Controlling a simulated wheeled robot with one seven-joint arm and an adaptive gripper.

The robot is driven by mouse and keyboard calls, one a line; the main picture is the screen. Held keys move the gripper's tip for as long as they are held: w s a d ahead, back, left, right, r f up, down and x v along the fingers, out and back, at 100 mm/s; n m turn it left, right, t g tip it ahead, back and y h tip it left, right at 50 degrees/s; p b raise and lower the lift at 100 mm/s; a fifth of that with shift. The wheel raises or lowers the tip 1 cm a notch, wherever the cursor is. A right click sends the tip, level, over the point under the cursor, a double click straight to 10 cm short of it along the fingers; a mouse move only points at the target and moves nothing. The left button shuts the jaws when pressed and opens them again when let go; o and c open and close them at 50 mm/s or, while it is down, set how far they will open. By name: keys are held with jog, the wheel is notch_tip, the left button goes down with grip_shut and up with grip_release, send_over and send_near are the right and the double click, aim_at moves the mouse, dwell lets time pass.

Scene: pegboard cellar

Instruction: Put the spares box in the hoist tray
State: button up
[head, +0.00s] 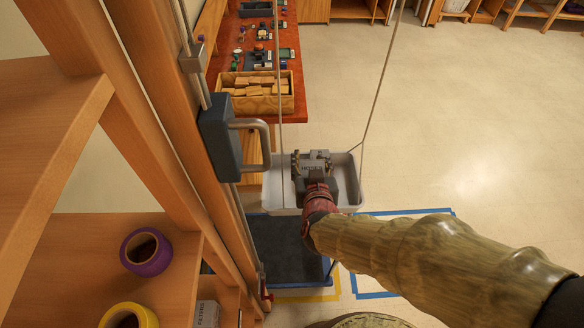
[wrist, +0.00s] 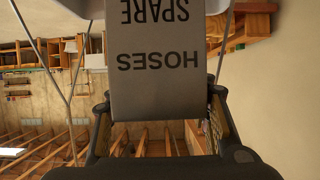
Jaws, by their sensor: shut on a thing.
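The spares box (wrist: 168,75) is grey and shows dark lettering, SPARE HOSES, upside down in the wrist view. My gripper (wrist: 159,105) is shut on it, with one finger on each side. In the head view my gripper (head: 313,168) is over the hoist tray, and the box (head: 317,156) shows only partly beyond it. The hoist tray (head: 353,170) is a pale grey open tray hanging on cords. The box overlaps the tray's inside in the picture; I cannot tell whether it touches the tray floor.
A dark blue box with a metal handle (head: 268,145) is on the wooden post left of the tray. A dark platform (head: 285,250) lies below. Shelves at left hold a purple roll (head: 146,252) and a yellow roll (head: 128,317). The floor at right is clear.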

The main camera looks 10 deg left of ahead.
jog(key=shift+w+a+f+b, duration=0.4)
jog(key=shift+w+a+f, duration=0.6)
jog(key=shift+a+f, duration=0.7)
jog(key=shift+w+a+f+b, duration=0.45)
jog(key=shift+w+a+f, duration=0.7)
jog(key=shift+f, duration=1)
jog(key=shift+w+a+f+b, duration=0.4)
jog(key=shift+w+a+f, duration=0.5)
jog(key=shift+a+f, duration=0.85)
jog(key=shift+d+f, duration=0.2)
jog(key=shift+f, duration=0.15)
jog(key=o, duration=1.3)
